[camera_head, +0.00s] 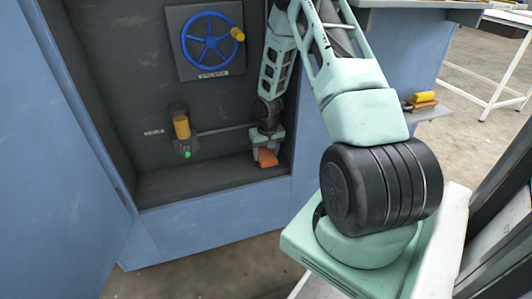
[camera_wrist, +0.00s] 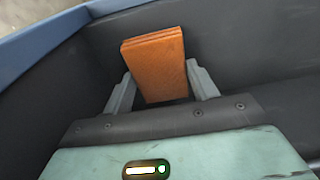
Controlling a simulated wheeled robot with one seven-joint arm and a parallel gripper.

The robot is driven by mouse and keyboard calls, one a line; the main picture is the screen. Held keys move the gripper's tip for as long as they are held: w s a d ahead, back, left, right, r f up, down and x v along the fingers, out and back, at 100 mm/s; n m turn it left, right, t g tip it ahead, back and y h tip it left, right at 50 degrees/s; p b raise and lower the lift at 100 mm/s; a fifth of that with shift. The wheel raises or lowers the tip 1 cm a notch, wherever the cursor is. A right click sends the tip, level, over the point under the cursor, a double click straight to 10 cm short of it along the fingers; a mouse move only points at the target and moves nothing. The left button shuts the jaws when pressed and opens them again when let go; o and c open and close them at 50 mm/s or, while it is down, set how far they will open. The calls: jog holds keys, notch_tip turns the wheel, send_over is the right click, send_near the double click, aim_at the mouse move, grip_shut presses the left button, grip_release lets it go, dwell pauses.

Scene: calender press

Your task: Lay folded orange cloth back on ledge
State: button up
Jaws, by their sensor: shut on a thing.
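The folded orange cloth (camera_head: 267,158) is in my gripper (camera_head: 266,148), low in the right corner of the dark recess. The wrist view shows the cloth (camera_wrist: 153,58) as a flat, layered block standing out between the two grey fingers of my gripper (camera_wrist: 162,84). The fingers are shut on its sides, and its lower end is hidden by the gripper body. The recess has a dark bottom ledge (camera_head: 205,181); the cloth is close above or on it, and I cannot tell whether they touch.
A blue handwheel (camera_head: 207,38) with a yellow knob is on the back wall. Below it are a yellow cylinder (camera_head: 182,127) and a green light (camera_head: 187,154). A side shelf (camera_head: 433,114) at right holds a yellow item (camera_head: 424,97). A blue door (camera_head: 60,150) stands at left.

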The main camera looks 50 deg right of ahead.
aim_at(267, 157)
jog(key=shift+f, duration=0.2)
jog(key=o, duration=0.9)
jog(key=shift+o, duration=0.2)
jog(key=shift+r, duration=0.1)
notch_tip(267, 157, up, 12)
jog(key=s+p, duration=0.1)
jog(key=p, duration=0.3)
jog(key=shift+a, duration=0.4)
jog(key=shift+s+r, duration=0.1)
